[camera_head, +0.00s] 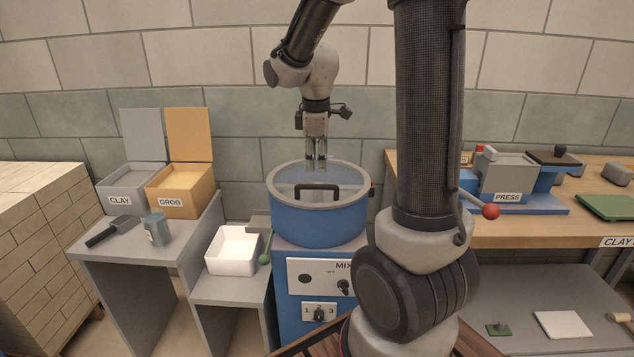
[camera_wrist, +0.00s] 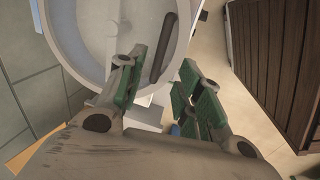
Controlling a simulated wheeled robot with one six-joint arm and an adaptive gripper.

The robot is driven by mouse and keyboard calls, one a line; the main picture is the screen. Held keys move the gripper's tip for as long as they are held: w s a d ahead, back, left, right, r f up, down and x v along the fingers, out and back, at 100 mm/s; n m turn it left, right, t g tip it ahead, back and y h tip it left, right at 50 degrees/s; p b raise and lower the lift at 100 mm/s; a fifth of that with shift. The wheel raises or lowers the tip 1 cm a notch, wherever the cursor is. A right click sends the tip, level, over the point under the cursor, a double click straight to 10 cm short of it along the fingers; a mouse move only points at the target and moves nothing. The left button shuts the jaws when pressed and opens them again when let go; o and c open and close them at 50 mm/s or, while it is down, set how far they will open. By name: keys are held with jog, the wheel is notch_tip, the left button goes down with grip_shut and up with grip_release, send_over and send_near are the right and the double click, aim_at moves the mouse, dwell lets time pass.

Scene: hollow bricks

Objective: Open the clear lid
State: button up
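The clear lid (camera_head: 345,178) lies shut on top of the blue mixer pot (camera_head: 315,222), with a dark arched handle (camera_head: 318,188) near its front. My gripper (camera_head: 316,166) points down above the lid, just behind the handle as the head camera sees it. In the wrist view, its green-padded fingers (camera_wrist: 164,66) stand apart with nothing between them. The handle (camera_wrist: 163,48) shows there as a dark bar beyond the fingertips, with the pale lid (camera_wrist: 105,25) to its left. The fingers look clear of the handle; their exact height above the lid is hard to tell.
Clay (camera_head: 120,200) and grog (camera_head: 183,200) boxes stand open farther left. A bench with a press (camera_head: 508,185) is at the right. A tiled wall is behind.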

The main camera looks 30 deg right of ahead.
aim_at(317, 185)
jog(key=f, duration=0.5)
jog(key=w+f, duration=0.1)
jog(key=f, duration=0.1)
jog(key=shift+w+d+f, duration=0.1)
jog(key=shift+d+f, duration=0.2)
jog(key=shift+d, duration=0.1)
jog(key=shift+c, duration=0.3)
grip_shut()
